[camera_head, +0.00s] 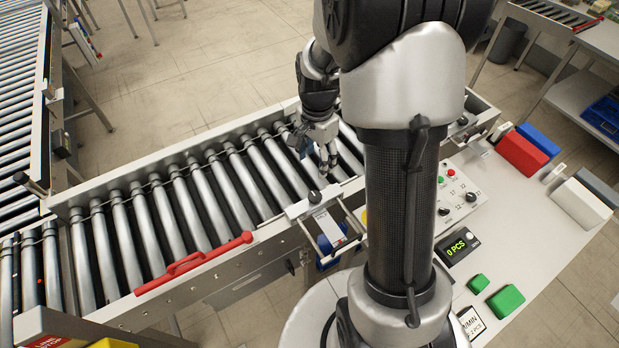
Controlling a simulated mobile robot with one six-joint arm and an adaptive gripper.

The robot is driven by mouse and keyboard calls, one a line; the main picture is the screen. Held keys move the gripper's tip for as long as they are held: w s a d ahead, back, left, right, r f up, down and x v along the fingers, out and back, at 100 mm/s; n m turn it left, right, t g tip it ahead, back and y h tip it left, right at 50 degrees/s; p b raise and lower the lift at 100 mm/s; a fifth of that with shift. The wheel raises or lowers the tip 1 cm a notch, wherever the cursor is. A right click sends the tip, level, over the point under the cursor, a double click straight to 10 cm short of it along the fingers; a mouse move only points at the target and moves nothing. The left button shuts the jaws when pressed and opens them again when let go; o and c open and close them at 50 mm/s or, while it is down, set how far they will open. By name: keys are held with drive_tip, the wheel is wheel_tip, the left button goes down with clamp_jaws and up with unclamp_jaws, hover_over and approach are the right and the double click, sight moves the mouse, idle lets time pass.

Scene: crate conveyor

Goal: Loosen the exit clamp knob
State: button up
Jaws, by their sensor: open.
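A small dark knob (314,197) stands on a grey bracket (300,208) at the near rail of the roller conveyor (200,255). Another dark knob (463,121) sits at the conveyor's right end. I cannot tell for sure which is the exit clamp knob. My gripper (328,172) is open and points down over the rollers, a little above and behind the bracket knob in the picture. It appears apart from that knob and holds nothing that I can see. My arm hides part of the conveyor's right side.
A red handle bar (195,264) lies along the near rail. A small frame with a blue item (330,243) juts from the rail. The right-hand bench (545,240) carries a control panel (455,197), a counter display (457,246) and coloured blocks. The rollers to the left are empty.

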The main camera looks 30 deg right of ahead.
sight(315, 196)
wheel_tip(315, 196, down, 16)
drive_tip(key=shift+w+f+b, duration=0.1)
drive_tip(key=shift+f+b, duration=0.05)
drive_tip(key=shift+b, duration=0.45)
drive_tip(key=shift+c, duration=0.3)
drive_tip(key=c, duration=1)
